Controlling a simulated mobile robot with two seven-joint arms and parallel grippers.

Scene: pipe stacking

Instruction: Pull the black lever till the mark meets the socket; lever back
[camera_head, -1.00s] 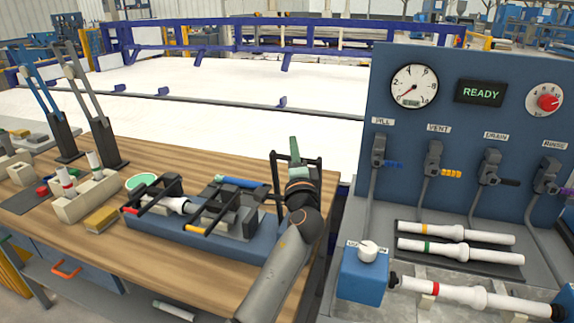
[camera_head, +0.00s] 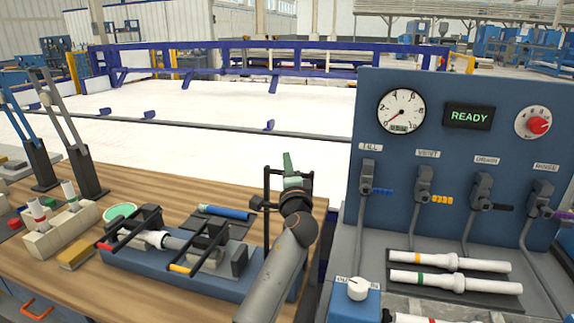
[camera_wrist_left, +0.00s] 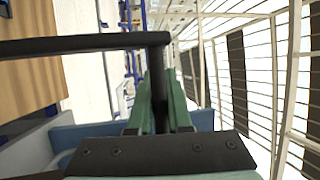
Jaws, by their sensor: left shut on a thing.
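The black lever (camera_head: 267,205) stands roughly upright at the right end of the blue jig (camera_head: 190,277) on the wooden bench. My left gripper (camera_head: 287,160), with green fingers, is shut on the lever's upper part. In the left wrist view the green fingers (camera_wrist_left: 161,95) close around a dark bar, and the lever's black crossbar (camera_wrist_left: 80,44) runs off to the left. A white fitting (camera_head: 154,238) and a grey pipe (camera_head: 176,244) lie in the jig between black clamps. The mark and the socket mouth are too small to tell. My right gripper is not in view.
A blue pipe (camera_head: 225,212) lies on a dark mat behind the jig. Left of the jig are a yellow block (camera_head: 77,253) and a beige holder (camera_head: 60,232). A blue panel (camera_head: 460,140) with gauge and valves stands at right, with white pipes (camera_head: 450,262) before it.

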